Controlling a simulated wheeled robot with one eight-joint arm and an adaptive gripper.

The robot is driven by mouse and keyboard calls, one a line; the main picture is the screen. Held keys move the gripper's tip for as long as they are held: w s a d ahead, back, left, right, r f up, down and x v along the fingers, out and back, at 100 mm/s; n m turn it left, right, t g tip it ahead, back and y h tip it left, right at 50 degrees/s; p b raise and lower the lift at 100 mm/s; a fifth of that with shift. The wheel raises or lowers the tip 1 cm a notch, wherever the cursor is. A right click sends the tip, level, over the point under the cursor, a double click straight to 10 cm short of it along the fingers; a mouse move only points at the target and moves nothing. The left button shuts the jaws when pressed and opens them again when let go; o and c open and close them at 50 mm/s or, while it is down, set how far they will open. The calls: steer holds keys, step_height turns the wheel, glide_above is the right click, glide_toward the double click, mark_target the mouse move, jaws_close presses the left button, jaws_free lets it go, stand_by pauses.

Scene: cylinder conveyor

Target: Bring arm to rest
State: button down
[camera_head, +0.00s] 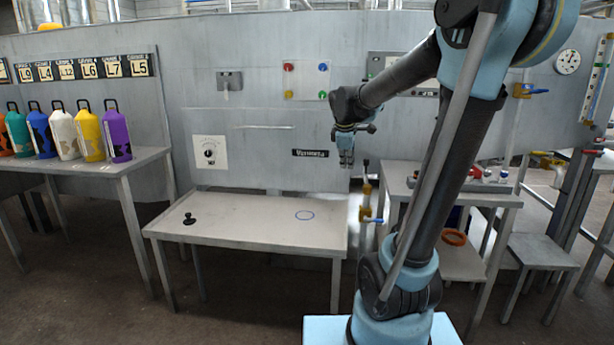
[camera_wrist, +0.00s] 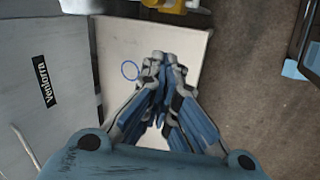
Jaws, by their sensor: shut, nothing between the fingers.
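My gripper (camera_head: 346,160) hangs from my raised, bent arm, pointing down. It is shut and empty, in the air above the right end of the low table (camera_head: 240,222), in front of the grey wall panel. In the wrist view my gripper (camera_wrist: 163,62) shows with its fingers together over the pale table top (camera_wrist: 185,45). A blue circle outline (camera_head: 304,215) is marked on that table, and it also shows in the wrist view (camera_wrist: 130,70), left of the fingertips.
A black knobbed piece (camera_head: 189,219) stands on the low table's left part. Several coloured cylinders, one purple (camera_head: 117,137), stand on the left table. A yellow valve with a blue handle (camera_head: 367,214) stands close right of the low table. A right-hand table (camera_head: 480,200) is partly behind my arm.

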steer(key=s+d+f+m+g, duration=0.1)
steer(key=s+f+m, duration=0.3)
steer(key=s, duration=0.6)
steer(key=s+d+f+m+y, duration=0.1)
steer(key=s+f+m, duration=0.4)
steer(key=s, duration=0.5)
steer(key=s+d+f+m+g, duration=0.1)
steer(key=s+d+f+m, duration=0.2)
steer(key=s, duration=0.7)
step_height(320, 180, down, 4)
steer(key=shift+r+m+g+y, duration=0.1)
steer(key=shift+m+g+y, duration=0.2)
steer(key=shift+m, duration=0.9)
